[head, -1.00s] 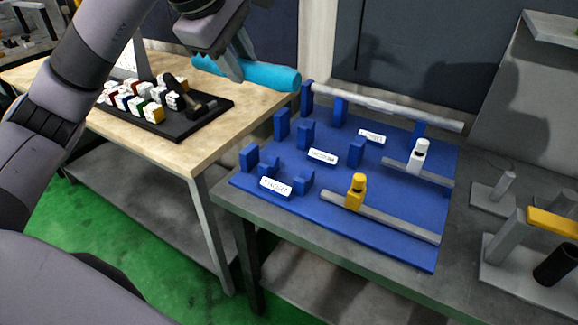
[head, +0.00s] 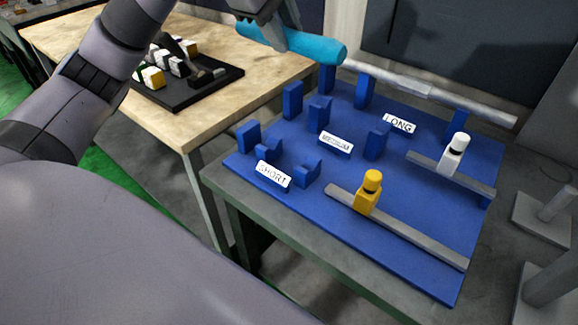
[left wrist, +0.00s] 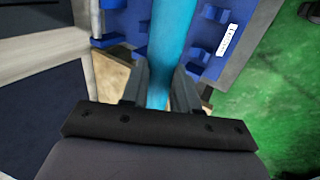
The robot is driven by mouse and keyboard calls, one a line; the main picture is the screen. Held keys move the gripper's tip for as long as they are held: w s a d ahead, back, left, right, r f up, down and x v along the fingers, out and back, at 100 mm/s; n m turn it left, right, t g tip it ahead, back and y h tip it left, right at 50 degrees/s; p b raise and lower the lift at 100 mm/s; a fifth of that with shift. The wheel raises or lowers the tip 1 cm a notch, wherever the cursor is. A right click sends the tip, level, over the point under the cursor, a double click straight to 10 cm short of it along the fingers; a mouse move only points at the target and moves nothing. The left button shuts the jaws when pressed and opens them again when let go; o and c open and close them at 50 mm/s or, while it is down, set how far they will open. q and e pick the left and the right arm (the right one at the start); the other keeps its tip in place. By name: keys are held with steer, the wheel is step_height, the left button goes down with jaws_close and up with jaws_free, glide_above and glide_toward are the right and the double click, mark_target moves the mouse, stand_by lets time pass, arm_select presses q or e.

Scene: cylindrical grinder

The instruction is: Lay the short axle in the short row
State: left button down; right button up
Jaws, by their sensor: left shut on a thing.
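The short axle (head: 318,46), a plain cyan cylinder, is held in the air by my left gripper (head: 278,38). The gripper is shut on it, near its middle. In the left wrist view, the axle (left wrist: 173,35) runs between the two fingers (left wrist: 160,92) and beyond the top edge. The short row is a pair of blue notched supports (head: 307,173) behind the label SHORT (head: 273,174), at the near left of the blue board (head: 400,210). These supports look empty. The axle is above and behind them, apart from them. My right gripper is not in view.
The medium row's blue posts (head: 319,114) stand between. Grey rails carry a yellow stop (head: 369,190) and a white stop (head: 453,155). A wooden table (head: 200,115) with a black tray stands left.

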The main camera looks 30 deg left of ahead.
arm_select(q)
step_height(320, 180, down, 3)
steer(key=shift+w+f+b, duration=0.15)
steer(key=shift+f+b, duration=0.05)
steer(key=shift+b, duration=0.85)
step_height(320, 180, down, 21)
steer(key=b, duration=0.2)
steer(key=shift+r+b, duration=0.15)
steer(key=shift+b, duration=0.2)
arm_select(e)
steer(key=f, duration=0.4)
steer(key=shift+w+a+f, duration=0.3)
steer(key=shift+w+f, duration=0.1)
arm_select(q)
steer(key=shift+f, duration=0.2)
steer(key=c, duration=1.2)
jaws_free()
steer(key=shift+f, duration=0.1)
steer(key=o, duration=0.4)
steer(key=shift+c, duration=0.2)
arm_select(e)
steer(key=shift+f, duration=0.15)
